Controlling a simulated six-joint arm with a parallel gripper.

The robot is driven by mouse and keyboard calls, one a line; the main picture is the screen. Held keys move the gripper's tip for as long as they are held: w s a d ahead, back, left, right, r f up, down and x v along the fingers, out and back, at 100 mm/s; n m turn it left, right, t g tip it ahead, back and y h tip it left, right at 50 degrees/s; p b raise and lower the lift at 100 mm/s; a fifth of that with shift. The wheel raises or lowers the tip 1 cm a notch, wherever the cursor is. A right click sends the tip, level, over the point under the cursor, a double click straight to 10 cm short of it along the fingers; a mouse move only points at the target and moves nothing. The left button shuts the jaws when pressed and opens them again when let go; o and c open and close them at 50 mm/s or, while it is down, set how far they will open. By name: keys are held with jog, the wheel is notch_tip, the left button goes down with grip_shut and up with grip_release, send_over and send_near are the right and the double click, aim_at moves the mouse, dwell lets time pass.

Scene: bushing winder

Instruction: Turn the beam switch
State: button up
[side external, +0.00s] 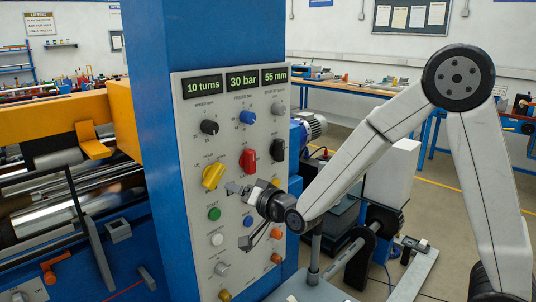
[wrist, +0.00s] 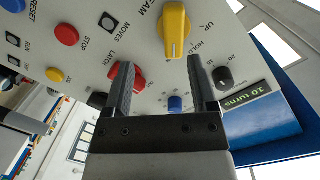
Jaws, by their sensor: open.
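The beam switch is a yellow lever knob (side external: 212,176) on the grey control panel, left of the red knob. In the wrist view the yellow knob (wrist: 175,30) shows at the top, with part of a "BEAM" label and "UP" beside it. Its handle points down toward the gap between my fingers. My gripper (side external: 239,215) is in front of the panel, to the right of and below the yellow knob. In the wrist view my gripper (wrist: 160,65) has its fingers apart, with nothing between them. The fingertips look short of the yellow knob, not touching it.
The red knob (side external: 247,161) is close by, partly behind a finger in the wrist view. Black knobs (side external: 209,127), a blue knob (side external: 247,117) and a green button (side external: 214,214) crowd the panel. Displays (side external: 241,81) sit above. An orange beam (side external: 65,119) stands left.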

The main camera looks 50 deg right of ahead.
aim_at(219, 176)
jog(key=shift+w+a+r+m+t, duration=0.15)
jog(key=shift+w+r+m+t, duration=0.25)
jog(key=shift+r+t, duration=0.25)
jog(key=shift+w, duration=3.85)
grip_shut()
